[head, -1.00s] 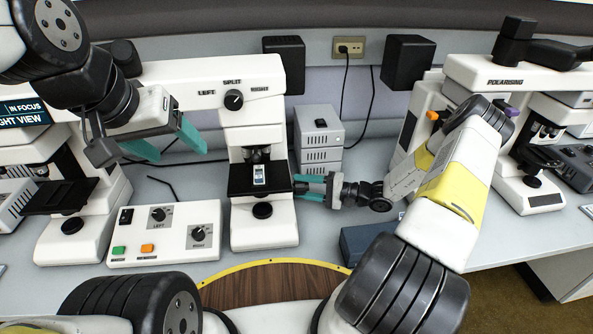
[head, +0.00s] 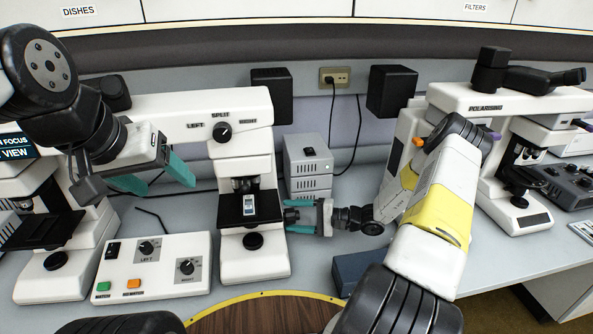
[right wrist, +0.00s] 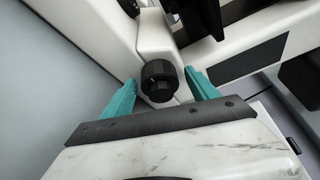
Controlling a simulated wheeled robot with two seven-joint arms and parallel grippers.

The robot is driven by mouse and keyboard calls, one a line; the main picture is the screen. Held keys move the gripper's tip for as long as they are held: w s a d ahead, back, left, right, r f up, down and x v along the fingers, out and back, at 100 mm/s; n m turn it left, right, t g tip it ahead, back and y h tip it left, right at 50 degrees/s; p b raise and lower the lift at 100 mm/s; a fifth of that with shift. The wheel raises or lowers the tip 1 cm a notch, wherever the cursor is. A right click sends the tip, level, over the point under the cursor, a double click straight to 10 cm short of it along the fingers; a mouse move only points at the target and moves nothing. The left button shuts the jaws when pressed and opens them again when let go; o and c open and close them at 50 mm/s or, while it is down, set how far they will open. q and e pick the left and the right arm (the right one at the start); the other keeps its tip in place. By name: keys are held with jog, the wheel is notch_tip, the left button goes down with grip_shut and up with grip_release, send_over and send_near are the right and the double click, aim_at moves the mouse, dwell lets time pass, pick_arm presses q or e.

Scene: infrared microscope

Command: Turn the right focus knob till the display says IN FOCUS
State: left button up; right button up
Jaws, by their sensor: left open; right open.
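The middle microscope (head: 250,160) has a dial marked LEFT, SPLIT and RIGHT (head: 222,132). The black right focus knob (right wrist: 160,80) sticks out of its white side in the right wrist view. My right gripper (head: 288,215) is at the microscope's right side, open. In the right wrist view its teal fingers (right wrist: 160,92) are on either side of the knob, with gaps showing. In the head view the knob is hidden. My left gripper (head: 155,178) is open and empty, left of the microscope.
A control box (head: 155,265) with LEFT and RIGHT dials and green and orange buttons stands in front left. A grey stacked unit (head: 308,165) is behind my right gripper. A dark blue box (head: 357,268) lies below my right arm. A polarising microscope (head: 500,150) stands at right.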

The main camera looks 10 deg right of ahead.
jog(key=m+g, duration=0.1)
jog(key=m, duration=0.1)
jog(key=m+g+h, duration=0.1)
jog(key=m, duration=0.2)
jog(key=shift+a+g+h, duration=0.1)
jog(key=shift+g+h, duration=0.2)
jog(key=shift+g, duration=0.1)
jog(key=m+g, duration=0.3)
jog(key=m, duration=0.1)
jog(key=shift+m+h, duration=0.3)
jog(key=v, duration=0.7)
jog(key=s+a+r+n+h, duration=0.2)
jog(key=s+r+n, duration=0.3)
jog(key=r, duration=0.8)
jog(key=s+a+r+n+h, duration=0.2)
jog(key=s+r+n+h, duration=0.3)
jog(key=s+r, duration=0.4)
jog(key=shift+s+a+r+n+h, duration=0.25)
jog(key=shift+r+n, duration=0.45)
jog(key=shift+r, duration=1.25)
jog(key=shift+d, duration=0.1)
